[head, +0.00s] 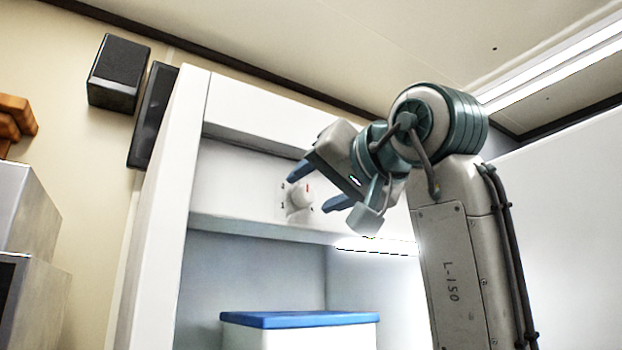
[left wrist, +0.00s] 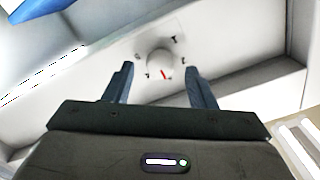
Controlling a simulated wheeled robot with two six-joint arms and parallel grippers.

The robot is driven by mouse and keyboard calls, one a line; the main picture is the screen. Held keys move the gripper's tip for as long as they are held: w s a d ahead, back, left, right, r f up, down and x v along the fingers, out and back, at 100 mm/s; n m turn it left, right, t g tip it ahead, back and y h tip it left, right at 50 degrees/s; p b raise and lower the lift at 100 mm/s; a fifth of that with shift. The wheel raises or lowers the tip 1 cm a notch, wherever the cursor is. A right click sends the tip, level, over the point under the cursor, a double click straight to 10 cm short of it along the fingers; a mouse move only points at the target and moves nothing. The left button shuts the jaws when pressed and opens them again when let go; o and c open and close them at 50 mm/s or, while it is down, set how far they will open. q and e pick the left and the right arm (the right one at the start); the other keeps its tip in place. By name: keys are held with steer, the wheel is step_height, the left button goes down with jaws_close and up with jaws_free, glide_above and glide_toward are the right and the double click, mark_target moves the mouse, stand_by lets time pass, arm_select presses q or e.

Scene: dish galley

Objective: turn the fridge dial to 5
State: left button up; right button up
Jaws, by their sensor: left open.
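The fridge dial (head: 299,197) is a pale round knob on the white panel inside the fridge, above its lit compartment. Small dark marks ring it; a 1 and a 2 show faintly on its left in the head view. A red mark sits at its upper right there. In the left wrist view the dial (left wrist: 160,61) shows its red mark pointing down and slightly right; I cannot read which number it meets. My left gripper (head: 312,188) is open, its blue fingers just in front of the dial, seemingly not touching it. My right gripper is out of view.
A white box with a blue lid (head: 300,320) stands in the fridge below the panel. The fridge's white side wall (head: 172,200) rises at the left. A black speaker-like box (head: 117,73) hangs on the wall beyond it.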

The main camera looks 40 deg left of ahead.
arm_select(q)
steer(key=shift+x, duration=1.25)
steer(key=shift+d, duration=0.1)
steer(key=shift+s+d, duration=0.1)
steer(key=shift+c, duration=0.2)
steer(key=c, duration=0.9)
